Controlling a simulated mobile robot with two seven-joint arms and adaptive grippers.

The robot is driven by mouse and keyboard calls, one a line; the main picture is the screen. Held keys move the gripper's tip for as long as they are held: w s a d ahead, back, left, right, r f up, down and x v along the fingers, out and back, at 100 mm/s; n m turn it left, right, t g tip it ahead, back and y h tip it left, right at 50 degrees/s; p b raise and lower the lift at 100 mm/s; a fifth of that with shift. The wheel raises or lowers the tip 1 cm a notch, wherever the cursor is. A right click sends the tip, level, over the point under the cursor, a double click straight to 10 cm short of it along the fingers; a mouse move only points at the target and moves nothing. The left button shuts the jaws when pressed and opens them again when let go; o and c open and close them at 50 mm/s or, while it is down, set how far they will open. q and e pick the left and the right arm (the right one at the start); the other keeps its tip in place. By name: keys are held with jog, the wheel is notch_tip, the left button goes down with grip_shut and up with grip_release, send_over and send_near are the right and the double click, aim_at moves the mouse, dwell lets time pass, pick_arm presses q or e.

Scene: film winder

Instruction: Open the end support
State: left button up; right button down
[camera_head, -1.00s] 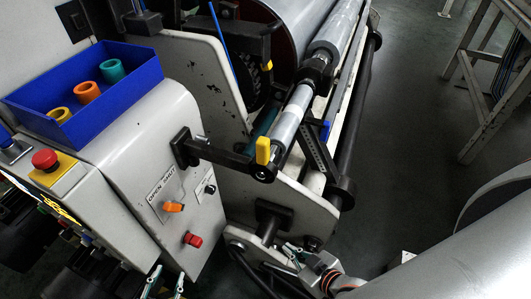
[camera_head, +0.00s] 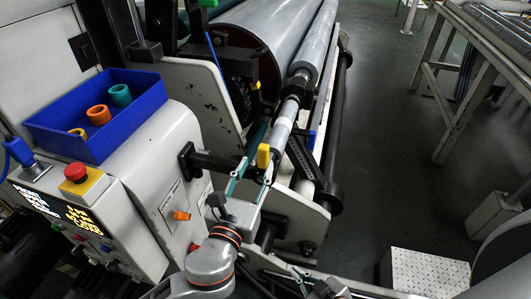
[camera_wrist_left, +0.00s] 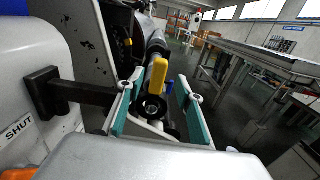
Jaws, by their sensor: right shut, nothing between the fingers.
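The end support is a black arm (camera_head: 218,162) reaching right from a bracket on the grey machine housing to the near end of the roller shaft. It carries an upright yellow handle (camera_head: 263,156). In the left wrist view the black arm (camera_wrist_left: 88,95) ends in a round black collar below the yellow handle (camera_wrist_left: 158,76). My left gripper (camera_head: 254,168) is open at the handle. In the left wrist view its teal fingers (camera_wrist_left: 160,82) stand apart either side of the handle; contact is not visible. My right gripper (camera_head: 301,277) is low in the head view, shut and empty.
An orange knob (camera_head: 181,215) sits on the housing beside my left arm. A blue tray (camera_head: 100,135) holds coloured rings. A red button (camera_head: 76,173) is at left. A large film roll (camera_head: 265,35) lies behind. Open floor (camera_head: 390,150) and a metal table (camera_head: 480,70) are at right.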

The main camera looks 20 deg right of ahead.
aim_at(262, 154)
pick_arm(q)
jog(key=x, duration=0.7)
jog(key=shift+w+d+b, duration=0.1)
jog(key=shift+w+b, duration=0.05)
jog(key=shift+b, duration=0.15)
grip_shut()
